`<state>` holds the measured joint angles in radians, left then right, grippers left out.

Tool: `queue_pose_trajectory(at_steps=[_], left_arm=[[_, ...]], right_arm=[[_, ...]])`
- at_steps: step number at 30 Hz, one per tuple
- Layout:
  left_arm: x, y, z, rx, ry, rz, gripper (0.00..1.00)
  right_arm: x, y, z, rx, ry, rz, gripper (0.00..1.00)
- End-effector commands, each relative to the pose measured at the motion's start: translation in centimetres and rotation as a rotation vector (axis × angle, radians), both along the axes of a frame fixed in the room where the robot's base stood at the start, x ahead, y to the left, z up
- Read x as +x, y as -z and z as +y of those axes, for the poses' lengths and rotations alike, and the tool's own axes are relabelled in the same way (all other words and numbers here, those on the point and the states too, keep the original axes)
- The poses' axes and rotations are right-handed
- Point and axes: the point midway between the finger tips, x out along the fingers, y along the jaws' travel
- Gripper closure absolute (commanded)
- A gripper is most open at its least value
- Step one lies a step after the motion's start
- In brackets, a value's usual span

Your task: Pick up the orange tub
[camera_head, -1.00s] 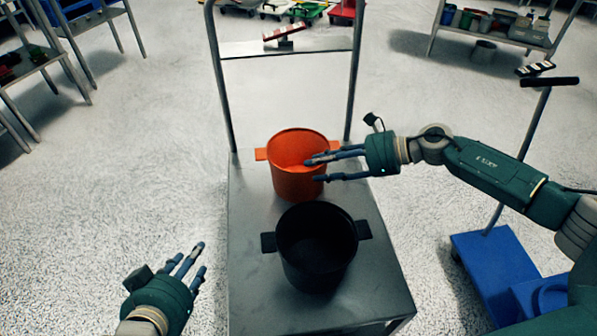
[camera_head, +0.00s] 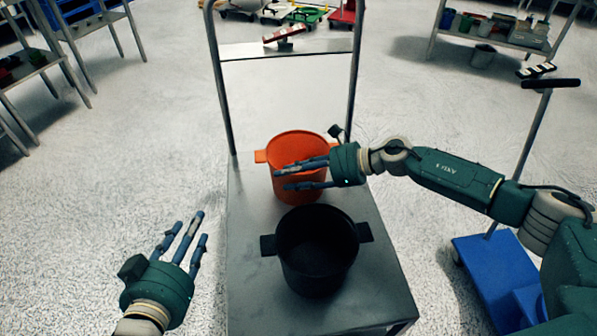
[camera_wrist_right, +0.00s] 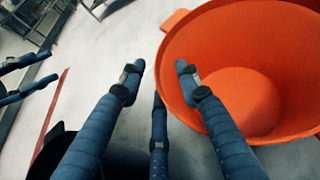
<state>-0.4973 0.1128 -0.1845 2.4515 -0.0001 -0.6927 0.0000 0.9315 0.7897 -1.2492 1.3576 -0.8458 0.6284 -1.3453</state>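The orange tub (camera_head: 300,147) stands upright on the metal cart, with a handle on its left side. It also shows large at the right of the right wrist view (camera_wrist_right: 245,90). My right gripper (camera_head: 281,177) is open and empty, its fingers reaching leftward across the tub's front in the head view. In the right wrist view (camera_wrist_right: 158,80) one finger overlaps the tub's near rim and the other two lie outside it; contact cannot be told. My left gripper (camera_head: 183,232) is open and empty, left of the cart and away from the tub.
A black tub (camera_head: 318,262) stands in front of the orange tub on the cart (camera_head: 250,295), below my right gripper in the picture. The cart's upright frame (camera_head: 221,90) rises behind. A blue trolley (camera_head: 495,262) stands at the right. Floor left of the cart is clear.

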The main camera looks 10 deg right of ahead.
Motion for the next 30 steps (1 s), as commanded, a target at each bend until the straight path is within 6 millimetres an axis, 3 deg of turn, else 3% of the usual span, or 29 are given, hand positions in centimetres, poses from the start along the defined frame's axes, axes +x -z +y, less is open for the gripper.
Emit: queue_pose_trajectory(at_steps=[1, 4, 30], left_arm=[[0.00, 0.01, 0.00, 0.000, 0.000, 0.000, 0.60], [-0.01, 0.02, 0.00, 0.000, 0.000, 0.001, 0.60], [-0.25, 0.48, 0.12, 0.007, -0.001, 0.028, 0.60]], right_arm=[[-0.01, 0.00, 0.00, 0.000, 0.000, 0.000, 0.81], [-0.03, -0.01, -0.01, 0.000, 0.000, 0.000, 1.00], [-0.09, -0.65, 0.09, 0.001, -0.003, 0.001, 1.00]])
